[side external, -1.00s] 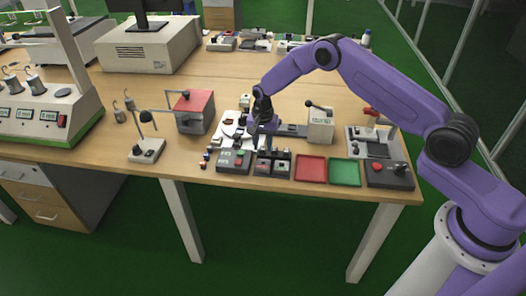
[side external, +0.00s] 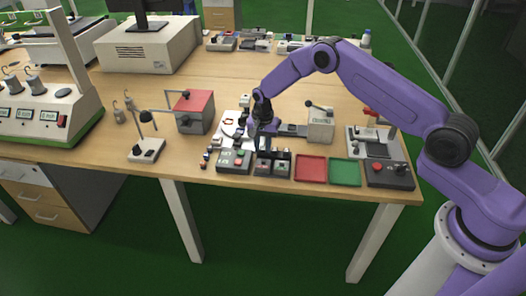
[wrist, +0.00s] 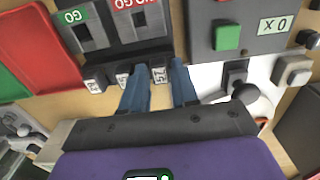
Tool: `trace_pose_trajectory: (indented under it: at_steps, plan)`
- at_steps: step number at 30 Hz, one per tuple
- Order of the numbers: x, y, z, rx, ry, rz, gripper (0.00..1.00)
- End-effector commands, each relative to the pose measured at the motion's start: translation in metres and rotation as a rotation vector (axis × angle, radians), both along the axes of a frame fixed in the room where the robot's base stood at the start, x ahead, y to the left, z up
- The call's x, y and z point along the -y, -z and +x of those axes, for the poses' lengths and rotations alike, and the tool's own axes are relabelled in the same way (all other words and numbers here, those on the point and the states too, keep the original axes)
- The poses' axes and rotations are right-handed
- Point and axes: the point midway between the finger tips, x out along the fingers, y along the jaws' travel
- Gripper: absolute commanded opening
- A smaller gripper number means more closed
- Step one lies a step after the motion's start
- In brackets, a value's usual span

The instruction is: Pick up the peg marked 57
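The peg marked 57 (wrist: 160,75) shows as a small dark block with a white label in the wrist view, in front of the GO/NO GO block (wrist: 118,22). My gripper (wrist: 158,83) points down, its two blue fingers apart on either side of this peg's label. I cannot tell whether either finger touches it. Another labelled peg (wrist: 123,79) is just left of it, partly hidden by the left finger. A third labelled peg (wrist: 93,85) is further left. In the side view my gripper (side external: 264,146) is over the back edge of the GO/NO GO block (side external: 272,168); the pegs are too small to read there.
A red tray (side external: 310,169) and a green tray (side external: 345,172) lie right of the block. A grey box with a green button (side external: 234,161) stands close on its left. A lever device (side external: 320,125) is behind to the right.

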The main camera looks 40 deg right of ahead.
Motion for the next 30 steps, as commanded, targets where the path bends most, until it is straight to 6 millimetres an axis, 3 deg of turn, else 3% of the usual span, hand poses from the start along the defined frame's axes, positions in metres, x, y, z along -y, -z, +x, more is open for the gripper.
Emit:
trace_pose_trajectory:
  at_steps: [1, 2, 3, 30]
  plan:
    - [0.0, 0.0, 0.0, 0.0, 0.0, 0.0, 0.1]
    - [0.0, 0.0, 0.0, 0.0, 0.0, 0.0, 0.0]
    - [0.0, 0.0, 0.0, 0.0, 0.0, 0.0, 0.0]
    - [0.0, -0.038, 0.0, 0.001, 0.0, 0.0, 0.0]
